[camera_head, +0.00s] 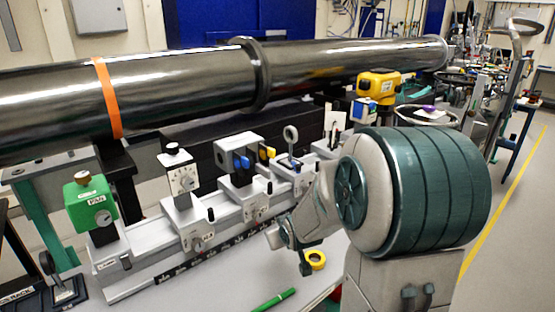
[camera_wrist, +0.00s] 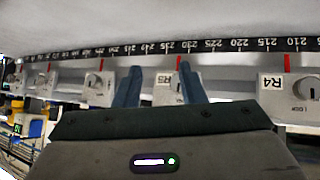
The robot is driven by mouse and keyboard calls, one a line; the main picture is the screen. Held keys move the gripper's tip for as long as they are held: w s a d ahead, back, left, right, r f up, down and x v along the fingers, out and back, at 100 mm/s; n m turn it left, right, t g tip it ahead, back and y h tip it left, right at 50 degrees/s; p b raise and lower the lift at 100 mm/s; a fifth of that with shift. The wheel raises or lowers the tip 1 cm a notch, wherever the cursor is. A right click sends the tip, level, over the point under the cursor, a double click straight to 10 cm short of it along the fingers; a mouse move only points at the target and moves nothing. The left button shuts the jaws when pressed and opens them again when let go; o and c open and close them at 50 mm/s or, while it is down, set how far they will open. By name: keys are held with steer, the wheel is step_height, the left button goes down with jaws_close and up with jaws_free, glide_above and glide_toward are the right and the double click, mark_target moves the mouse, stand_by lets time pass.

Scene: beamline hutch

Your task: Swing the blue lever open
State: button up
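The blue lever (camera_head: 240,162) sits on the front of a grey block (camera_head: 238,150) mounted on the rail, in the middle of the head view. I cannot make out the blue lever in the wrist view.
A long dark pipe (camera_head: 190,88) runs above the rail (camera_head: 160,265). A green gauge box (camera_head: 90,203) and a white dial unit (camera_head: 180,178) stand left of the block. A yellow ring (camera_head: 316,260) and green marker (camera_head: 273,299) lie on the bench.

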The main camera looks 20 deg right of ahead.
steer(key=w+d+r+t+p, duration=0.2)
steer(key=w+d+t+p, duration=0.15)
steer(key=w+d, duration=0.3)
steer(key=m+t+h, duration=0.1)
steer(key=m+t, duration=0.2)
steer(key=t, duration=0.2)
glide_toward(299, 169)
steer(key=w+p, duration=0.1)
steer(key=w, duration=0.2)
steer(key=w+p, duration=0.1)
steer(key=w, duration=0.3)
steer(key=w+d+p, duration=0.1)
steer(key=w+p, duration=0.1)
steer(key=w, duration=0.2)
steer(key=shift+h, duration=0.4)
jaws_close()
